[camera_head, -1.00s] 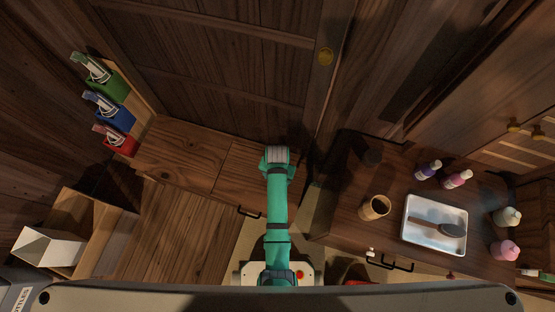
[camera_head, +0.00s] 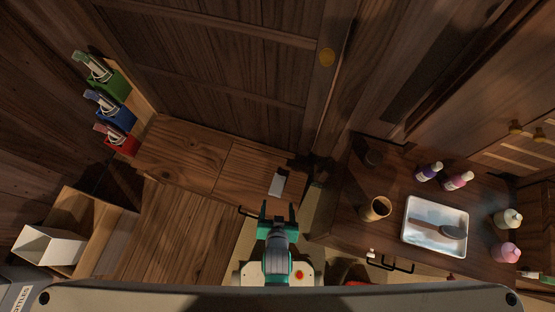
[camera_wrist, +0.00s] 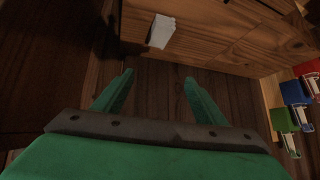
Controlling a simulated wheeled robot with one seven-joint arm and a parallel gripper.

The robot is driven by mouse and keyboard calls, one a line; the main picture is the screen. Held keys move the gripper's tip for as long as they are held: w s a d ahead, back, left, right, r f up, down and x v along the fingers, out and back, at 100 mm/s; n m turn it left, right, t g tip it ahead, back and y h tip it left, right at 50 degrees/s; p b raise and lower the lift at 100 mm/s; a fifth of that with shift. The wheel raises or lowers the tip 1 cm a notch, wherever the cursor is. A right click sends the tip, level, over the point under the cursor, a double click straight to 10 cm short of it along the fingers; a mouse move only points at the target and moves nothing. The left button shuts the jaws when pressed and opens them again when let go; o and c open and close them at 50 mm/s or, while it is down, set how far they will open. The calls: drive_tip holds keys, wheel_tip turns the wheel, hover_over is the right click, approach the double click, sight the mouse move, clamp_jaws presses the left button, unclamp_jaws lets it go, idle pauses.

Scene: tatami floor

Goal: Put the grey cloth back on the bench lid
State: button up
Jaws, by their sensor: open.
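The grey cloth (camera_head: 277,184) is a small, pale folded rectangle lying on the right part of the wooden bench lid (camera_head: 245,172), near its right end. The cloth also shows in the wrist view (camera_wrist: 160,32), close to the edge of the lid (camera_wrist: 205,38). My gripper (camera_head: 278,210) is open and empty, just in front of the bench and apart from the cloth. In the wrist view, the two green fingers of my gripper (camera_wrist: 158,78) are spread, with dark floorboards between them and the cloth beyond their tips.
Green, blue and red boxes (camera_head: 116,112) stand on a shelf at the left. An open wooden box with a white container (camera_head: 50,248) is at lower left. At right, a cabinet top holds a cup (camera_head: 375,208), a white tray (camera_head: 410,235) with a brush, and several bottles.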

drive_tip(key=s+r+t, duration=0.3)
drive_tip(key=s+r, duration=0.1)
drive_tip(key=r, duration=0.8)
drive_tip(key=s+r+n+t, duration=0.1)
drive_tip(key=s+r+t, duration=0.2)
drive_tip(key=r, duration=0.9)
drive_tip(key=shift+s+n, duration=0.3)
drive_tip(key=shift+s, duration=0.45)
drive_tip(key=shift+r, duration=0.1)
